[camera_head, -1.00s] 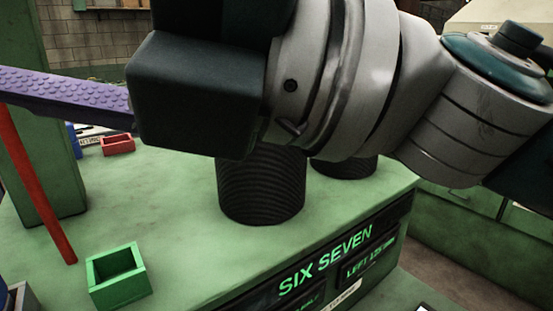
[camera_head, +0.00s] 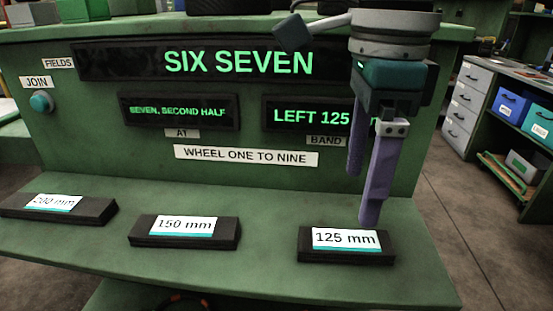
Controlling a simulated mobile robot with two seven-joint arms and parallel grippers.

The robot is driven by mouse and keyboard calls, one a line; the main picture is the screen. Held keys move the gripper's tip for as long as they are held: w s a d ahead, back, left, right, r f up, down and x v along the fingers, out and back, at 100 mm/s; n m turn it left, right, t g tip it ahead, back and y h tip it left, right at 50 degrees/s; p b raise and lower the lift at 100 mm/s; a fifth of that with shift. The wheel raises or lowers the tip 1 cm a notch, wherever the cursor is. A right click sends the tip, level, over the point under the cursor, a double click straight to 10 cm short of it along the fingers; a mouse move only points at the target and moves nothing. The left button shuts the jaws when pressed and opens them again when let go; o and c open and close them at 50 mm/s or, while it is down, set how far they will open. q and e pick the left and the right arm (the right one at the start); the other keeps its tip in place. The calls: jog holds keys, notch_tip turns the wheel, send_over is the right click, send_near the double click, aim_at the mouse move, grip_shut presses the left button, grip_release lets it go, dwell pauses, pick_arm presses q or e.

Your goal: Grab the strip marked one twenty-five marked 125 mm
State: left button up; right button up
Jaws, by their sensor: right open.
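The strip marked 125 mm (camera_head: 347,256) is a flat black block with a white and teal label. It lies on the green shelf at the front right. My right gripper (camera_head: 362,200) points down with two purple fingers, open and empty. Its fingertips are above and just behind the 125 mm strip, and the nearer finger's tip appears close to the strip's back edge. I cannot tell whether they touch. My left gripper is not in view.
A strip marked 150 mm (camera_head: 184,240) lies left of it, and one marked 200 mm (camera_head: 58,214) lies at the far left. The green panel behind has a lit display (camera_head: 238,62) reading SIX SEVEN. A teal button (camera_head: 41,102) is at left. Bare shelf separates the strips.

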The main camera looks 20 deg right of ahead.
send_over(343, 251)
jog(key=f, duration=0.4)
jog(key=shift+s+a+f, duration=0.1)
jog(key=shift+a+f, duration=0.05)
jog(key=shift+a, duration=0.05)
jog(key=f, duration=0.5)
jog(key=shift+d+f, duration=0.2)
jog(key=shift+d, duration=0.05)
jog(key=shift+c, duration=0.2)
jog(key=shift+r, duration=0.1)
jog(key=c, duration=1.4)
jog(key=shift+r, duration=0.1)
